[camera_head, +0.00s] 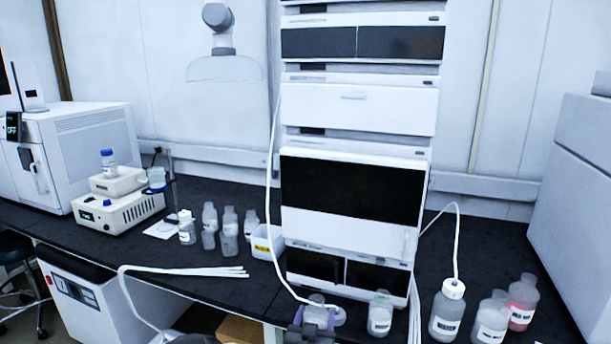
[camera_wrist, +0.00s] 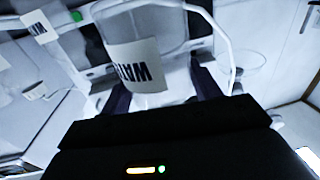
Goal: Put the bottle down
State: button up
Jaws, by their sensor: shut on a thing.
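The clear bottle (camera_wrist: 160,35) with a white label reading WATER fills the upper middle of the wrist view. My gripper (camera_wrist: 155,92) is shut on it, with one dark finger on each side. In the head view the held bottle (camera_head: 317,312) is at the bottom edge, in front of the instrument stack. My gripper (camera_head: 313,327) shows there around the bottle, partly cut off by the frame. The bottle's base is hidden, so I cannot tell whether it touches the bench.
A labelled bottle (camera_head: 380,313) stands just right of the held one. A white cap (camera_head: 340,316) on a tube is between them. More bottles (camera_head: 447,312) stand to the right. The instrument stack (camera_head: 352,200) rises behind. Loose white tubes (camera_head: 190,271) lie on the black bench (camera_head: 215,290) to the left.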

jog(key=s+d+f+h, duration=0.1)
jog(key=s+d+f, duration=0.3)
jog(key=d+f, duration=0.6)
jog(key=s+d+r+n+y+p, duration=0.1)
jog(key=s+y+p, duration=0.3)
jog(key=p, duration=1)
jog(key=s+d+n, duration=0.1)
jog(key=s, duration=0.2)
jog(key=shift+d+r+y, duration=0.2)
jog(key=shift+d+y, duration=0.1)
jog(key=shift+y, duration=0.1)
jog(key=shift+w+d, duration=0.1)
jog(key=shift+f, duration=0.1)
